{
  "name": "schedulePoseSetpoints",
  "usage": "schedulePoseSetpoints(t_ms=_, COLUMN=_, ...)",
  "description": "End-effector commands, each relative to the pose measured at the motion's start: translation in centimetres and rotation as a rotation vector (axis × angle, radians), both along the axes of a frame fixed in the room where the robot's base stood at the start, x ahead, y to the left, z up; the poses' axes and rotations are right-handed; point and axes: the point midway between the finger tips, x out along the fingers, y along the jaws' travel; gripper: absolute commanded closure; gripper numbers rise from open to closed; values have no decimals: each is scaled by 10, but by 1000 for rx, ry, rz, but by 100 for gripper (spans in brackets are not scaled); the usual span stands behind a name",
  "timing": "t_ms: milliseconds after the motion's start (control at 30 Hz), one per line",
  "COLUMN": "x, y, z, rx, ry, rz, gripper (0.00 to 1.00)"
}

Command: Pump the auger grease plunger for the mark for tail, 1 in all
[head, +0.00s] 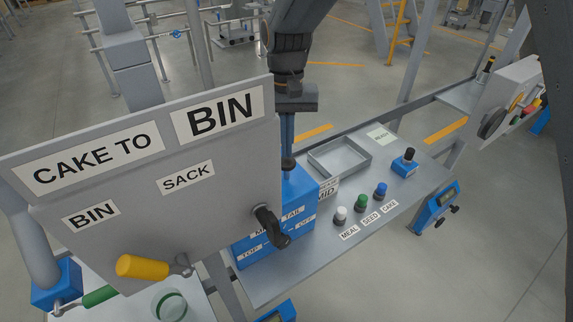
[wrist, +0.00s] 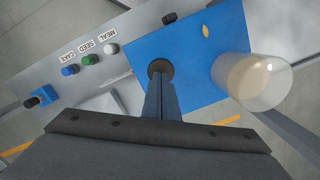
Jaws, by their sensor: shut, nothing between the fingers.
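The blue box (head: 305,190) stands on the grey bench behind the sign panel. Its front has labels; I can read TAIL (head: 293,214), TOP and OFF, and the others are partly hidden. In the wrist view, a round black plunger knob (wrist: 160,67) sits on the top of the blue box (wrist: 190,60). My gripper (head: 287,155) points down over the box with its fingers shut and empty. In the wrist view the fingertips (wrist: 160,82) are at the knob's edge; I cannot tell whether they touch it.
A clear cylinder with cream contents (wrist: 262,80) stands by the box. The large sign panel (head: 225,190), with a black handle (head: 270,225) and a yellow lever (head: 142,267), blocks the left. A grey tray (head: 340,157) and white, green and blue buttons (head: 361,202) lie right.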

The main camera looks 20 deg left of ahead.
Motion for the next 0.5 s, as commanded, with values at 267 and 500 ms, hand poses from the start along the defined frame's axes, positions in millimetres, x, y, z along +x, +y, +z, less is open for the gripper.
schedulePoseSetpoints(t_ms=267, x=0, y=0, z=-3, rx=0, ry=-1, rz=0, gripper=100)
schedulePoseSetpoints(t_ms=500, x=0, y=0, z=-7, rx=0, ry=-1, rz=0, gripper=100)
